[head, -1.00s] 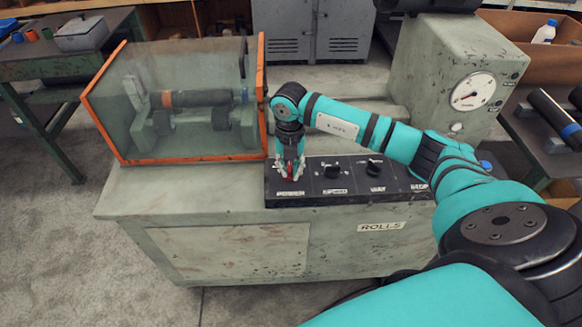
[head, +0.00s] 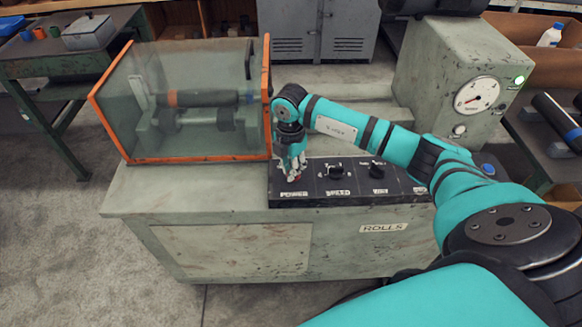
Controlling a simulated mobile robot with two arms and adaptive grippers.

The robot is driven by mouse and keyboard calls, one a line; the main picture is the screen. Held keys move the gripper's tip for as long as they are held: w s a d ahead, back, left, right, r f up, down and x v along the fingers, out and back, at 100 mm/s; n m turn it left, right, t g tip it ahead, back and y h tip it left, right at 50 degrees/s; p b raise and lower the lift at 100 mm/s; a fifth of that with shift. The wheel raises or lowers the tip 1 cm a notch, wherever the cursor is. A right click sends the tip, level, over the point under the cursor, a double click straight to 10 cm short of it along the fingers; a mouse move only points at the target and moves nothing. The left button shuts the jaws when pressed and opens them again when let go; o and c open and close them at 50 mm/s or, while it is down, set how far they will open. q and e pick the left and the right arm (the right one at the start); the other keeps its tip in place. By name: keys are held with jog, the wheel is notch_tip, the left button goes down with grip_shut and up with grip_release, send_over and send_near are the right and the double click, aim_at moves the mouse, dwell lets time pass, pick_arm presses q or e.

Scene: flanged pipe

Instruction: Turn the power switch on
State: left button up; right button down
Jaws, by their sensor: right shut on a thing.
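The power switch sits above the POWER label (head: 293,193) at the left end of the black control panel (head: 316,191). It is mostly hidden by my right gripper (head: 294,174), which points down and is shut on the switch; only a little red shows between the fingertips. A green light (head: 519,80) glows on the grey housing at the right, near the round gauge (head: 477,95). My left gripper is not in the head view.
A SPEED knob (head: 336,171) and another black knob (head: 377,170) stand to the right of my gripper. A clear guard with an orange frame (head: 268,110) stands close on the left. A blue button (head: 488,168) shows behind my right arm.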

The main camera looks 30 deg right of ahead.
jog(key=shift+m, duration=0.3)
jog(key=shift+r, duration=0.1)
jog(key=c, duration=1.4)
grip_release()
jog(key=shift+o, duration=0.2)
notch_tip(320, 180, up, 12)
